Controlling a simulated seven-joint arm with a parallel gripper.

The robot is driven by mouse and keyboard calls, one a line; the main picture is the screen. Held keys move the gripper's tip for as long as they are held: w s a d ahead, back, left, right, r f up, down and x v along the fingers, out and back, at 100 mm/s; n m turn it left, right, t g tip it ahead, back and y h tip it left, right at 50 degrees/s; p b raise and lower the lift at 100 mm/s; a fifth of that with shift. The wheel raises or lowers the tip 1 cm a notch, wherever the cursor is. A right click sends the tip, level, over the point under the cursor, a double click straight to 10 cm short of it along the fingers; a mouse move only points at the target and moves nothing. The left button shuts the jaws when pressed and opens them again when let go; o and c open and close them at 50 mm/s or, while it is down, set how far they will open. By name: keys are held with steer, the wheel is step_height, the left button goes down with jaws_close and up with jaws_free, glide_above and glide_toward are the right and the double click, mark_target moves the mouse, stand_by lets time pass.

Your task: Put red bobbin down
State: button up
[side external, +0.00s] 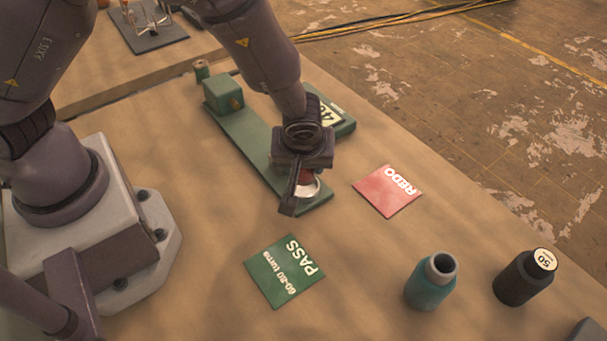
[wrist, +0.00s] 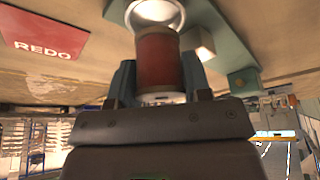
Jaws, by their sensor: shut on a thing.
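In the side external view my gripper (side external: 298,192) points down over the near end of a long green base. There, the red bobbin (side external: 306,177) is mostly hidden by the gripper, with a pale silvery round part at its lower side. I cannot tell whether the bobbin touches the base. A green PASS card (side external: 285,270) lies in front, and a red REDO card (side external: 388,191) lies to the right.
The table around the PASS card is clear.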

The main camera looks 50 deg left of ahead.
mark_target(303, 174)
steer(key=shift+f, duration=1.1)
steer(key=shift+f, duration=0.1)
steer(key=shift+f, duration=0.5)
steer(key=o, duration=1)
